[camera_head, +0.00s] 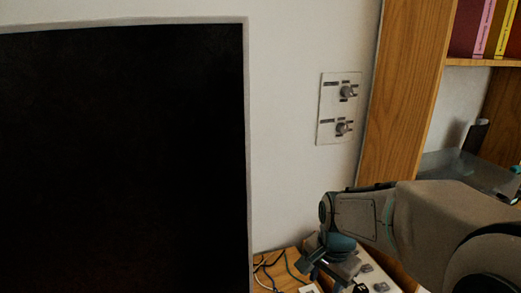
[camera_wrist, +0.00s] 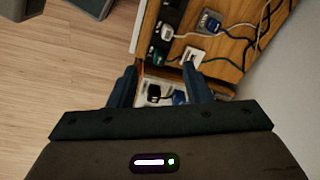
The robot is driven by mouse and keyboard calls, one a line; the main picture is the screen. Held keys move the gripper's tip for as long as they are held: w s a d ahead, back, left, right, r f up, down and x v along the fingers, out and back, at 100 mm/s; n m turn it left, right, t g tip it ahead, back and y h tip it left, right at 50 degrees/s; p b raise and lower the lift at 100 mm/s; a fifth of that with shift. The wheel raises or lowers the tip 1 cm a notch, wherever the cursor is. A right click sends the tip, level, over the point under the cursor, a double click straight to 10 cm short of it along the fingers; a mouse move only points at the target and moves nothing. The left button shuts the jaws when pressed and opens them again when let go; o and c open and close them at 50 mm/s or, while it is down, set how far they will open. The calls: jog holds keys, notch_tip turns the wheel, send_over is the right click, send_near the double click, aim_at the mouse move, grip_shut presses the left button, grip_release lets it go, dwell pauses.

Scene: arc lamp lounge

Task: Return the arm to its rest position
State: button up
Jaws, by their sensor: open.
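My gripper (camera_head: 325,265) is at the lower middle of the head view, at the end of my arm, which reaches in from the right. It points down over a wooden surface with cables. In the wrist view my gripper (camera_wrist: 160,72) shows two dark fingers spread apart. A white strip with plugs (camera_wrist: 155,92) shows between and below the fingers. I cannot tell whether the fingers touch anything there. No held object shows between them.
A large dark panel with a pale frame (camera_head: 120,150) fills the left. A wall plate with two knobs (camera_head: 339,108) is behind my arm. A wooden shelf (camera_head: 405,90) with books and a clear bin (camera_head: 465,170) stands right. Cables (camera_wrist: 235,35) lie on the wooden surface. Open floor (camera_wrist: 60,90) is left.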

jog(key=s+r+n+t+p, duration=0.1)
jog(key=s+r+n+p, duration=0.3)
jog(key=r, duration=0.3)
jog(key=s+r+n+p, duration=0.5)
jog(key=r, duration=0.3)
jog(key=shift+s+n+t, duration=0.25)
jog(key=shift+n+t, duration=0.05)
jog(key=shift+t, duration=0.1)
jog(key=shift+c, duration=1)
jog(key=shift+d, duration=0.1)
